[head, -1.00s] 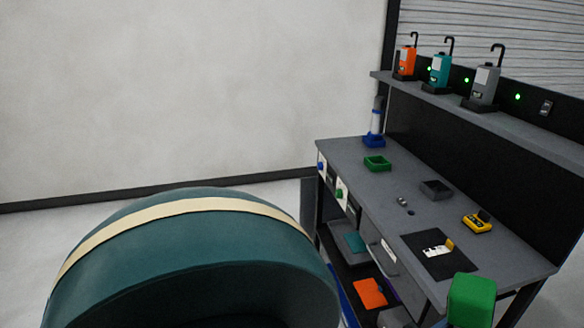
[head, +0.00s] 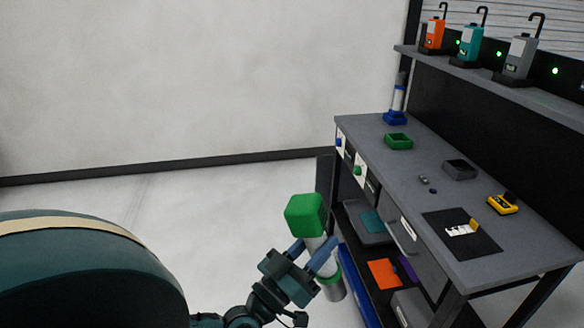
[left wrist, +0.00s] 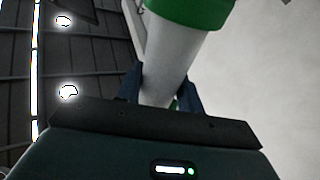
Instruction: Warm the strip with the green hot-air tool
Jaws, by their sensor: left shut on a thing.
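The green hot-air tool has a green block head (head: 305,215), a white body and a grey lower end with a green ring. My left gripper (head: 312,252) is shut around its white body, and the tool is held tilted in the air left of the bench. The left wrist view shows the white body (left wrist: 166,62) between the two fingers, with a green band above. A small white strip-like piece (head: 461,231) with a yellow end lies on a black mat (head: 483,243) on the bench. I cannot tell whether this is the task's strip. My right gripper is not in view.
The grey bench (head: 420,159) holds an empty green holder (head: 398,141), a blue holder (head: 394,119) with a white-bodied tool, a dark tray (head: 460,169) and a yellow device (head: 503,204). A shelf behind carries orange, teal and grey devices. Open floor lies left of the bench.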

